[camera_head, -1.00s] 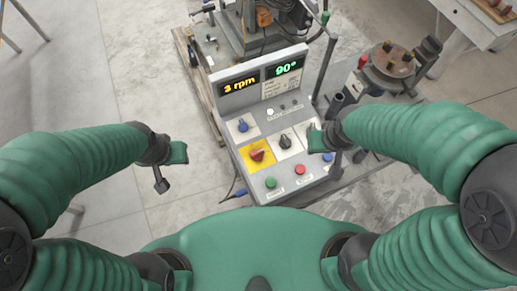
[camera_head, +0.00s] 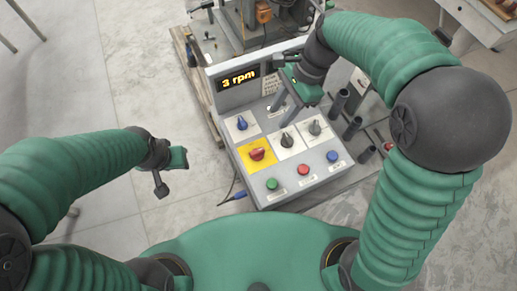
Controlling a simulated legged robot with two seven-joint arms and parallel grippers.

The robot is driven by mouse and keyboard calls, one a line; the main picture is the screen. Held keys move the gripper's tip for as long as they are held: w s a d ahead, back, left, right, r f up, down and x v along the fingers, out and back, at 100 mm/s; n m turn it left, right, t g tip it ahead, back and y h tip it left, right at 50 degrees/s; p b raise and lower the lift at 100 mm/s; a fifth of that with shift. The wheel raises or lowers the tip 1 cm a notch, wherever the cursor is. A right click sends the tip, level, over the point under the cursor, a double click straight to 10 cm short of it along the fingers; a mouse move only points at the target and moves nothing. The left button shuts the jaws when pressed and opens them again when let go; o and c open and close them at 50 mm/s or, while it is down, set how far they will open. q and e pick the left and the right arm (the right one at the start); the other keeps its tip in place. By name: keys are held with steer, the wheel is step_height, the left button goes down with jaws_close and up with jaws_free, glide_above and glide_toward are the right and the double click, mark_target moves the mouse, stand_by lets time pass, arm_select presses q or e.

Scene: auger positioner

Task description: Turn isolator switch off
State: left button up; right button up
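The isolator switch is taken to be the red rotary knob (camera_head: 257,154) on a yellow plate (camera_head: 244,160) at the left of the grey control panel (camera_head: 222,150). Nothing touches it. My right gripper (camera_head: 277,104) hangs above the upper part of the panel, up and to the right of the red knob, with its fingers pointing down and left. Its fingers look apart with nothing between them. My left gripper (camera_head: 172,174) is left of the panel, away from it; its finger gap is not clear.
The panel carries a blue knob (camera_head: 241,123), a black knob (camera_head: 287,140), a grey knob (camera_head: 315,127), and green (camera_head: 272,184), red (camera_head: 303,169) and blue (camera_head: 333,156) buttons. Dark upright posts (camera_head: 338,102) stand right of the panel.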

mark_target(257, 150)
steer(key=x, duration=1.6)
steer(key=shift+s+a+f+b, duration=0.1)
steer(key=shift+s+a+b, duration=0.05)
steer(key=shift+s+b, duration=0.2)
steer(key=shift+w, duration=0.1)
jaws_close()
